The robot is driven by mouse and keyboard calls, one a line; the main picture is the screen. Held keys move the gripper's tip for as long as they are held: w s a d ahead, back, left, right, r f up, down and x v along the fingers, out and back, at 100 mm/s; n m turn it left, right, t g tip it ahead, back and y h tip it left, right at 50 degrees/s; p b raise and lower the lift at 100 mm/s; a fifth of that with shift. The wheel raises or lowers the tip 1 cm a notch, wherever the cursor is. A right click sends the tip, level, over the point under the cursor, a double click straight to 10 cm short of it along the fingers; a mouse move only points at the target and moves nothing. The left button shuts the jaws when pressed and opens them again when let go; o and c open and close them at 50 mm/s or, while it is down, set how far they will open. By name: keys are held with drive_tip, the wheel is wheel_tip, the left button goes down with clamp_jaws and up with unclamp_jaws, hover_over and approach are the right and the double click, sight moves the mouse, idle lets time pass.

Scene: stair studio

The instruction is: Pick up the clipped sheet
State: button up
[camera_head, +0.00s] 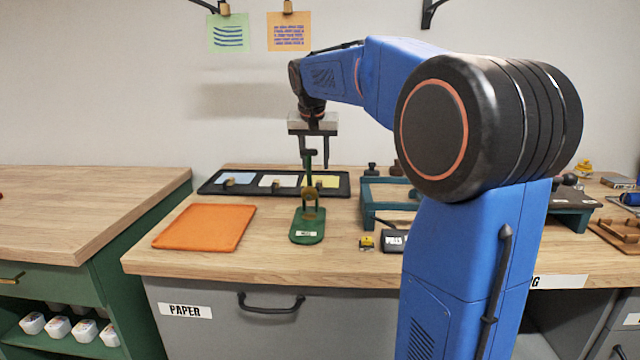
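Several sheets show, so I cannot tell which one is meant. A black tray (215,191) on the wooden worktop holds a pale blue sheet (253,179), a white sheet (290,178) and a yellow sheet (329,181), with small wooden clips at the first two. A green sheet (228,33) and an orange sheet (289,31) hang from clips on the wall. My gripper (315,163) points down in front of the tray's right part. A gap shows between its fingers and I see no sheet in it. A green stand overlaps its lower end in the picture.
The green stand (306,236) with a brass-coloured part stands below my gripper. An orange mat (205,227) lies to its left. A yellow item (366,242) and a dark labelled block (393,241) lie right. A teal frame (372,205) is behind them, partly hidden by my arm.

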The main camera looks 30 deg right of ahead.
sight(319, 181)
drive_tip(key=shift+d+x, duration=0.2)
drive_tip(key=shift+x, duration=1.7)
drive_tip(key=shift+d+x, duration=0.15)
drive_tip(key=shift+x, duration=1.75)
drive_tip(key=shift+r, duration=0.1)
clamp_jaws()
